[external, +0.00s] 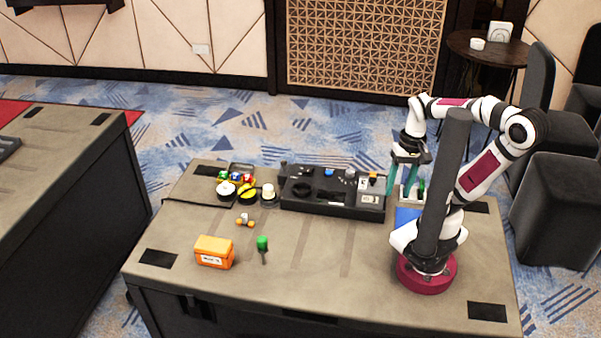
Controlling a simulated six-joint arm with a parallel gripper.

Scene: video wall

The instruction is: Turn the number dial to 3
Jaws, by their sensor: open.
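A black control box (333,207) stands at the back middle of the table. A round black dial (302,189) shows on its left part; its numbers are too small to read, and I cannot tell its setting or confirm that it is the number dial. The box also carries a blue button (329,172), small knobs and a pale switch plate (370,199). My gripper (405,188) points down with its teal fingers spread open. It appears empty and is just right of the box, apart from the dial.
Several coloured round pieces and a small tray (240,169) lie left of the box. An orange box (214,252), a green-topped tool (262,246) and a small jointed piece (245,220) lie in front. A blue pad (406,218) is near my base. The front middle is clear.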

